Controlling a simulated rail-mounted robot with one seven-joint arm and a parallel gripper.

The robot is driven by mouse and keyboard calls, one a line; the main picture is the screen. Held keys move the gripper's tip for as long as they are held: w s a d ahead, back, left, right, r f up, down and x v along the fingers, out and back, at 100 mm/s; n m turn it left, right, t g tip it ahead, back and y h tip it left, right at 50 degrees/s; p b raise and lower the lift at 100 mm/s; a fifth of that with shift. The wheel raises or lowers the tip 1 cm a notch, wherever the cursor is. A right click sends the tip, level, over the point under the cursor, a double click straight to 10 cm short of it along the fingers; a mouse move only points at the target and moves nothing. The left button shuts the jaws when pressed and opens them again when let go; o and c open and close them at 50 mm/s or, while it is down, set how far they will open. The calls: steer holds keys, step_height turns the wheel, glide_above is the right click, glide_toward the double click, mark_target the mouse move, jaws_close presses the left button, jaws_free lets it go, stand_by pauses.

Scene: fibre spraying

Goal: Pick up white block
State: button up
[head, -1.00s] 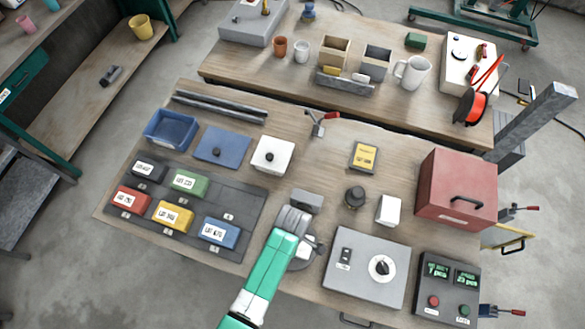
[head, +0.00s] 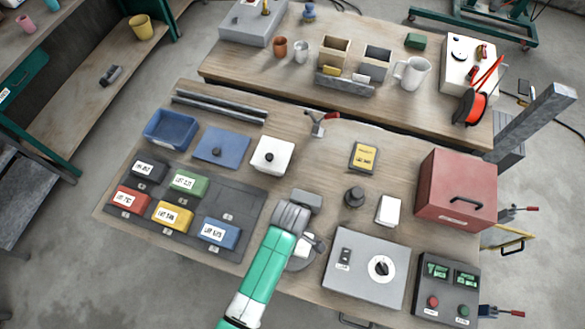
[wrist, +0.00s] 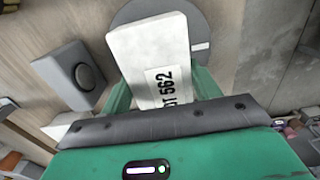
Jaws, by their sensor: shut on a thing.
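The white block (wrist: 152,52) with a printed lot label sits between my gripper's (wrist: 160,92) two green fingers in the wrist view. The gripper is shut on it. A round grey disc (wrist: 203,52) lies behind the block in that view; I cannot tell whether they touch. In the head view my gripper (head: 309,242) is at the front middle of the table, and the block (head: 303,247) shows only partly beside it, over the grey disc (head: 300,265).
A grey block-like fixture (head: 306,201) stands just behind my gripper. A grey box with a dial (head: 362,285) is close on the right. A tray mat (head: 250,205) with several coloured, labelled blocks lies to the left. A white box (head: 388,210) and a black knob (head: 354,197) stand further right.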

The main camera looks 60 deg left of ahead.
steer(key=s+a+r+b, duration=0.1)
steer(key=s+a, duration=0.3)
steer(key=s, duration=1.1)
